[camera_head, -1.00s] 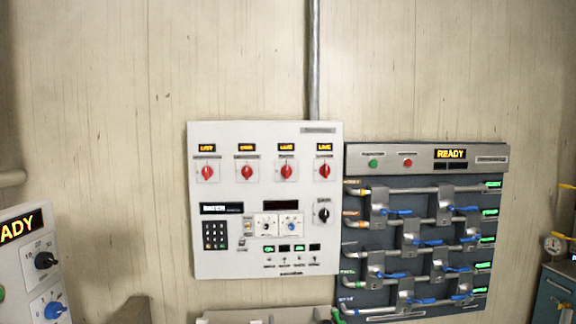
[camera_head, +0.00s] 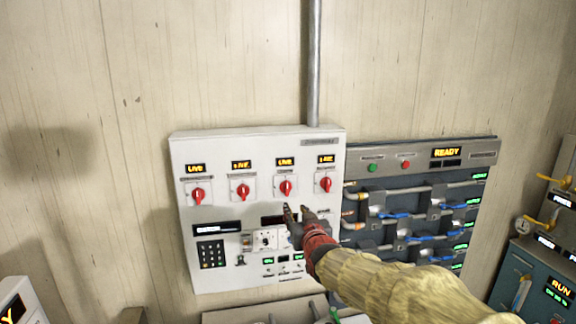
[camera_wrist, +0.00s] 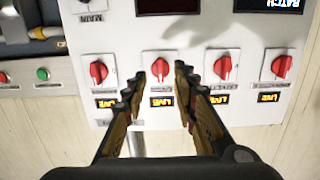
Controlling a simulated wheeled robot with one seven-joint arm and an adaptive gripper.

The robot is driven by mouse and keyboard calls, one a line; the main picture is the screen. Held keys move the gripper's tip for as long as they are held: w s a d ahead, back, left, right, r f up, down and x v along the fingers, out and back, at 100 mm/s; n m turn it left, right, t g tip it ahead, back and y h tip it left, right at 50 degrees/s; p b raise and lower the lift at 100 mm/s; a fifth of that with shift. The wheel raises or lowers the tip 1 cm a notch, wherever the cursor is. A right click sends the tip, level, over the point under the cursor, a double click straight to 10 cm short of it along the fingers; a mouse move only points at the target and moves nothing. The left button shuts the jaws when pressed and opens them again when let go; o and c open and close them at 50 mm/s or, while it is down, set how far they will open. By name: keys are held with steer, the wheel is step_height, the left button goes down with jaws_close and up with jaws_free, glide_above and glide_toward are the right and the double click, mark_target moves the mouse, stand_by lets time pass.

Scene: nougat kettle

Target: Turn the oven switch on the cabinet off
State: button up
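The white cabinet (camera_head: 215,262) carries a row of red rotary switches, each under a lit "LIVE" display. In the head view these are the leftmost switch (camera_head: 198,195), the second switch (camera_head: 243,190), the third switch (camera_head: 286,187) and the rightmost switch (camera_head: 326,183). Their name labels are too small to read, so I cannot tell which is the oven switch. My gripper (camera_head: 297,208) is open, its tips just below the third switch. In the upside-down wrist view, my gripper (camera_wrist: 160,71) frames one red switch (camera_wrist: 160,66) between its spread fingertips; contact cannot be told.
A keypad (camera_head: 212,254) and small dials sit lower on the cabinet, partly behind my arm. A valve panel (camera_head: 375,155) marked "READY" stands to the right. A vertical pipe (camera_head: 313,60) runs up the wall above the cabinet.

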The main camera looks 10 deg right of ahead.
mark_target(287, 185)
steer(key=shift+t, duration=0.7)
steer(key=shift+w+r+p, duration=0.55)
steer(key=shift+w, duration=1.25)
steer(key=shift+w+r+p, duration=0.5)
steer(key=shift+w+p, duration=0.1)
steer(key=shift+w, duration=1.2)
steer(key=shift+w+r+p, duration=0.55)
steer(key=shift+w, duration=1.25)
steer(key=shift+c, duration=0.7)
jaws_close()
